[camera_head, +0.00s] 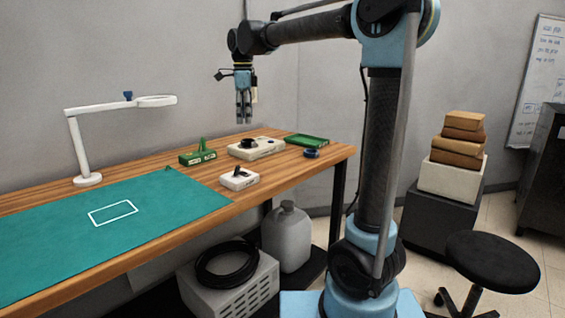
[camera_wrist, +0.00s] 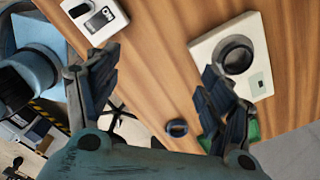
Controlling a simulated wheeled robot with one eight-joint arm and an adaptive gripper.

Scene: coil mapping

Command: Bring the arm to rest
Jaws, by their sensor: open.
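My gripper (camera_head: 244,108) hangs pointing down above the wooden table (camera_head: 285,165), apart from everything on it. In the wrist view my gripper (camera_wrist: 158,95) has its two dark fingers spread wide, with nothing between them but bare wood below. My arm reaches over the table from its column at the right, with the upper links raised and roughly level.
On the table are a white box with a dark ring (camera_head: 256,148), a small white device (camera_head: 239,179), a green block (camera_head: 197,156), a green tray (camera_head: 306,140), a blue ring (camera_head: 311,153), a teal mat (camera_head: 60,235) and a white lamp (camera_head: 75,140). A stool (camera_head: 492,262) stands right.

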